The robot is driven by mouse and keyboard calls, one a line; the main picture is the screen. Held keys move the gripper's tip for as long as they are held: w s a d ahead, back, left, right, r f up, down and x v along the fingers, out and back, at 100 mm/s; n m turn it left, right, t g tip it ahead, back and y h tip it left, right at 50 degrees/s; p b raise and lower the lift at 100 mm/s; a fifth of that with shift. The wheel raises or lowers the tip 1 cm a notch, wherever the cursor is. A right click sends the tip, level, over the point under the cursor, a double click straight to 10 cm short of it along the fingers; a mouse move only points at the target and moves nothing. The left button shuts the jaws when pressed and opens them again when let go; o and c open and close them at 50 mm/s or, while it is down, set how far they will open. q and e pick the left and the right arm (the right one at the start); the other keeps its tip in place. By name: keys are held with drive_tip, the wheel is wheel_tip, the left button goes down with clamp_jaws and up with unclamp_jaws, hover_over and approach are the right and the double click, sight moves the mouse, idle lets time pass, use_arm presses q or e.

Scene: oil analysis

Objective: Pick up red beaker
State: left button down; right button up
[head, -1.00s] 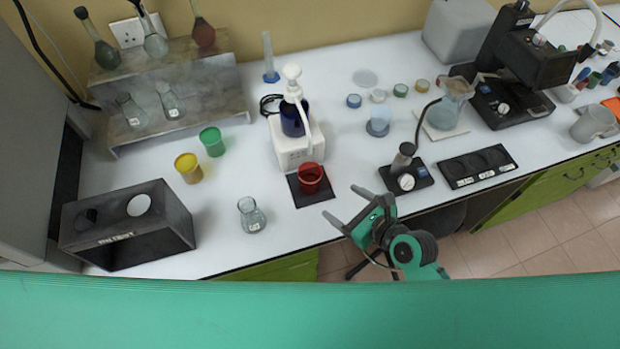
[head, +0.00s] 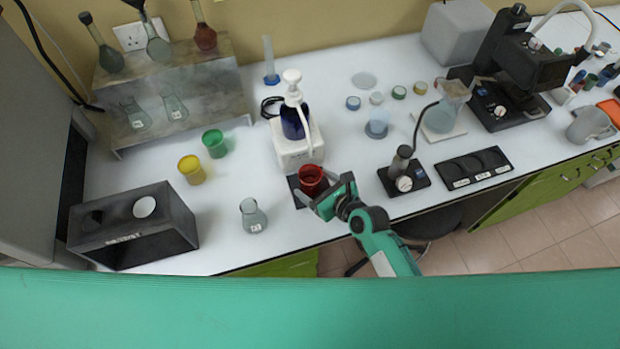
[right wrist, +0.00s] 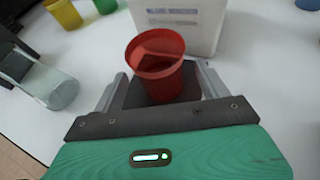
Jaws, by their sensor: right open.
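The red beaker (head: 311,178) stands upright on a dark square mat (head: 297,190) in front of the white dispenser stand. In the right wrist view the red beaker (right wrist: 157,68) is between the two fingers of my right gripper (right wrist: 160,88). The fingers are open, one on each side, with visible room beside the beaker. In the head view my right gripper (head: 328,192) is at the beaker's front right, partly covering the mat. My left gripper is not in view.
The white dispenser stand (head: 297,150) is close behind the beaker. A glass flask (head: 253,216) stands to the left, with yellow (head: 191,169) and green (head: 215,143) beakers farther back. A probe stand (head: 404,176) is to the right.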

sight(310, 168)
drive_tip(key=shift+x, duration=1.45)
drive_tip(key=shift+d, duration=0.1)
drive_tip(key=c, duration=1.1)
drive_tip(key=shift+s+r, duration=0.1)
drive_tip(key=shift+r, duration=0.1)
drive_tip(key=shift+s+r, duration=0.1)
drive_tip(key=shift+r, duration=0.95)
wheel_tip(310, 168, up, 5)
drive_tip(key=shift+f+b, duration=0.15)
drive_tip(key=shift+b, duration=0.5)
drive_tip(key=s+d+b, duration=0.1)
drive_tip(key=s+d, duration=0.1)
drive_tip(key=s, duration=0.4)
drive_tip(key=s+d+b, duration=0.2)
drive_tip(key=s, duration=0.4)
drive_tip(key=s+d+b, duration=0.1)
drive_tip(key=s+d, duration=0.1)
drive_tip(key=s, duration=0.4)
drive_tip(key=shift+s+d+f+b, duration=0.1)
drive_tip(key=shift+s+b, duration=0.15)
drive_tip(key=shift+b, duration=0.1)
